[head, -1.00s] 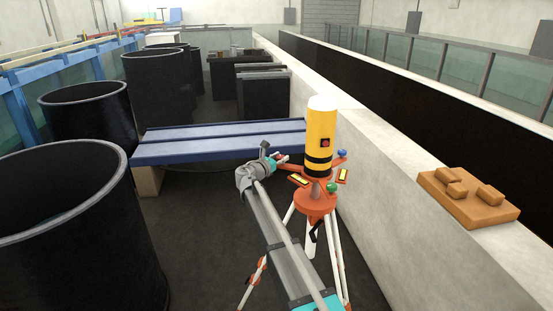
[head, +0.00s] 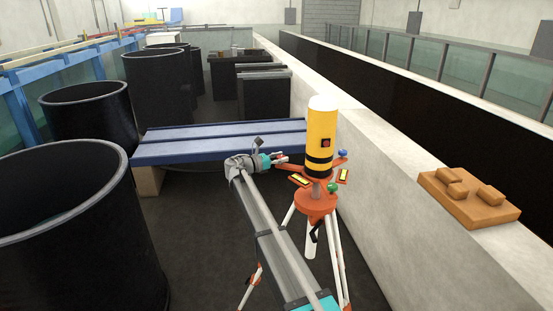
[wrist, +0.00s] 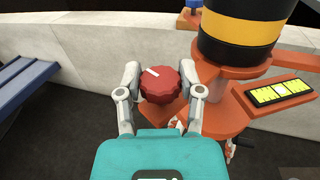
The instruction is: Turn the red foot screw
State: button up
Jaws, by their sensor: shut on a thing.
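The red foot screw (wrist: 161,86) is a ridged knob with a white mark on its top, pointing to the upper left in the wrist view. My gripper (wrist: 160,92) is shut on it, one finger on each side. In the head view my gripper (head: 281,159) is at the left of the orange instrument base, and the red screw is mostly hidden there. The yellow instrument (head: 321,133) with black bands stands upright on its tripod (head: 314,205). A green foot screw (head: 333,188) and a blue foot screw (head: 342,154) sit on the other arms of the base.
Yellow level vials (wrist: 280,92) sit on the orange base near my gripper. The concrete wall (head: 400,220) runs close on the right, with an orange block (head: 468,197) on top. A blue bench (head: 215,146) lies behind my arm. Black tanks (head: 70,225) stand at the left.

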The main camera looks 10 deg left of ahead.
jog(key=shift+s+d, duration=0.15)
jog(key=o, duration=1.2)
jog(key=shift+c, duration=0.2)
jog(key=shift+a, duration=0.35)
jog(key=v, duration=1.1)
jog(key=shift+s, duration=0.25)
jog(key=shift+a, duration=0.1)
